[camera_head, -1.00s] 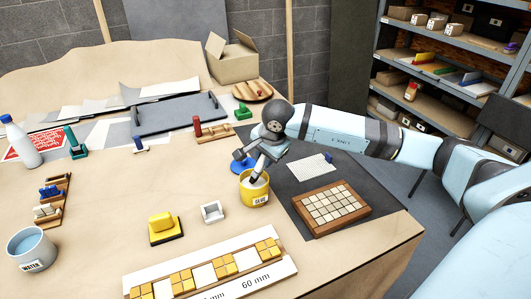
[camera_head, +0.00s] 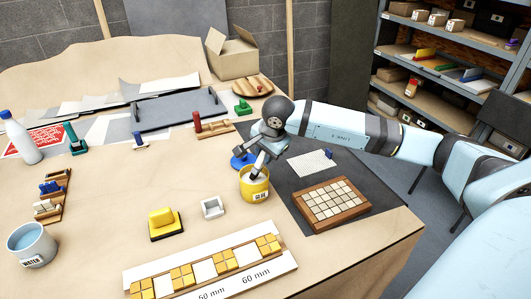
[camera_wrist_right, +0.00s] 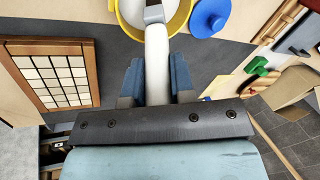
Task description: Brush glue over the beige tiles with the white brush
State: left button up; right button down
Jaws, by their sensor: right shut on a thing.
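My right gripper (camera_head: 268,148) is shut on the white brush (camera_head: 257,168) above the yellow glue pot (camera_head: 255,191). The brush is tilted, with its lower end at the pot's mouth; its tip is hidden. In the right wrist view the brush's white handle (camera_wrist_right: 157,65) lies between the gripper's blue-grey fingers (camera_wrist_right: 157,82), and its metal ferrule is over the pot (camera_wrist_right: 181,18). The beige tiles (camera_head: 330,203) sit in rows in a wooden frame (camera_head: 318,227) right of the pot; they also show in the wrist view (camera_wrist_right: 55,78). My left gripper is not in view.
A blue lid (camera_head: 242,161) lies behind the pot, close to my gripper. A white mesh sheet (camera_head: 313,164) lies on the dark mat behind the framed tiles. A white holder (camera_head: 213,208) and yellow sponge block (camera_head: 165,224) stand to the left. The table's middle left is clear.

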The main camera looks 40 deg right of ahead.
jog(key=shift+f+b, duration=0.3)
jog(key=shift+f, duration=0.05)
dwell(0.5)
jog(key=shift+s+f+b, duration=0.1)
jog(key=shift+b, duration=0.2)
dwell(1.2)
jog(key=shift+r+p, duration=1.45)
jog(key=shift+r, duration=2.15)
